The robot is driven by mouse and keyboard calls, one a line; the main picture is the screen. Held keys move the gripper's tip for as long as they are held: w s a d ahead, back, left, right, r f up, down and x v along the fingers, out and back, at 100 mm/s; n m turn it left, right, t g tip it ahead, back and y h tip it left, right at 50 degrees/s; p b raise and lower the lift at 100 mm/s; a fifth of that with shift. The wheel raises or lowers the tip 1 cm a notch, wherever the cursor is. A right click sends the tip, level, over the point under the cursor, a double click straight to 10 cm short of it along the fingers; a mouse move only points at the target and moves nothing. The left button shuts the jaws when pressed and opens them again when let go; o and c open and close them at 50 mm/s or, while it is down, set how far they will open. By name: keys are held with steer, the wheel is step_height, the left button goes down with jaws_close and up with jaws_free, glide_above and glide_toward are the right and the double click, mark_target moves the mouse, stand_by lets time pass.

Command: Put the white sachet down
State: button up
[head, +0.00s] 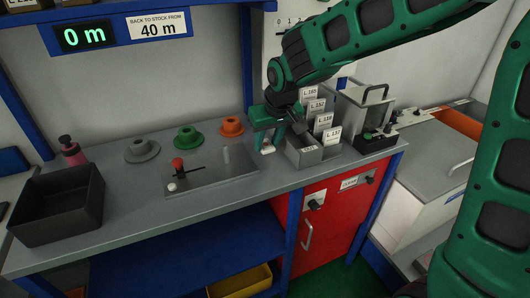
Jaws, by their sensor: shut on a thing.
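My gripper (270,143) points down over the grey worktop (115,225), just left of a small grey box (306,158). It is shut on a small white thing, which I take to be the white sachet (267,151). Only a small part of the sachet shows below the fingers. I cannot tell whether it touches the worktop.
Upright label cards (317,106) stand behind the grey box, beside a clear-fronted case (363,115). A metal plate with a red knob (178,164) lies left of my gripper. Grey, green and orange (231,127) flanged pieces stand behind. A black bin (58,205) is far left.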

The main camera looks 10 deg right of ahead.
mark_target(269, 149)
steer(key=shift+f, duration=1.9)
steer(key=shift+f, duration=0.1)
steer(key=o, duration=0.7)
steer(key=shift+o, duration=0.2)
steer(key=v, duration=1.2)
steer(key=shift+d, duration=0.1)
